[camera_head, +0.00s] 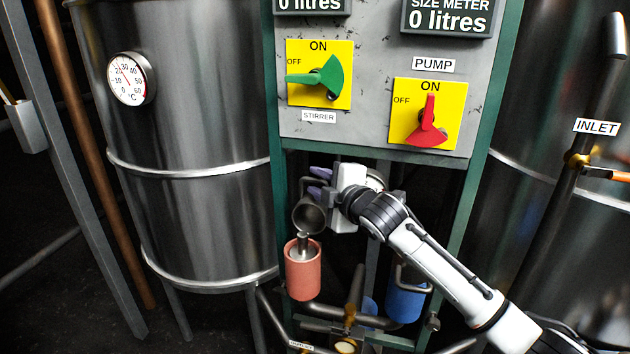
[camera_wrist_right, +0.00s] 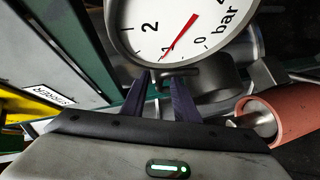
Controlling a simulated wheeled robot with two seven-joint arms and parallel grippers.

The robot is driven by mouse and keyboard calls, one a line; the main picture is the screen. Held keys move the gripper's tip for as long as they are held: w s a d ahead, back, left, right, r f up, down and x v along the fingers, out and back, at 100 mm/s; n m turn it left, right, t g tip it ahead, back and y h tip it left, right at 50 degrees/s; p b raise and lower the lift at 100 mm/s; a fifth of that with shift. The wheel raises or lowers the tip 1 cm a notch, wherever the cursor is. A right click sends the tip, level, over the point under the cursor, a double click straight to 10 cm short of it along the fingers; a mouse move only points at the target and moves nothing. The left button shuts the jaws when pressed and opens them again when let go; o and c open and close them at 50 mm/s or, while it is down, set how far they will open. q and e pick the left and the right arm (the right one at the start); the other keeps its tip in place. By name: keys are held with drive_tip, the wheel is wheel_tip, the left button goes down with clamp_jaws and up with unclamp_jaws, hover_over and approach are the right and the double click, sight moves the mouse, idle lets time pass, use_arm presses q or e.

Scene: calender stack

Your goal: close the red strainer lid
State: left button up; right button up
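The red strainer (camera_head: 303,275) stands upright below the stirrer switch; a grey metal insert shows in its open top. In the right wrist view the strainer (camera_wrist_right: 285,112) is at the right edge. A grey drum-shaped part (camera_head: 308,217) stands just above it, apart from the red body; it looks like the raised lid, but I cannot tell for certain. My right gripper (camera_head: 319,182) is at the upper right of that part, its purple fingers apart and empty. In the wrist view the fingers (camera_wrist_right: 160,85) are near the lower edge of a pressure gauge (camera_wrist_right: 185,30). My left gripper is not in view.
The stirrer switch (camera_head: 318,78) and pump switch (camera_head: 428,118) are on the panel above. A green frame post (camera_head: 276,185) stands left of my gripper. A blue strainer (camera_head: 405,302) and pipes lie lower right. A large steel tank (camera_head: 190,140) fills the left.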

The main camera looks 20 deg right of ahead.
drive_tip(key=shift+x, duration=0.95)
clamp_jaws()
drive_tip(key=shift+s+a, duration=0.1)
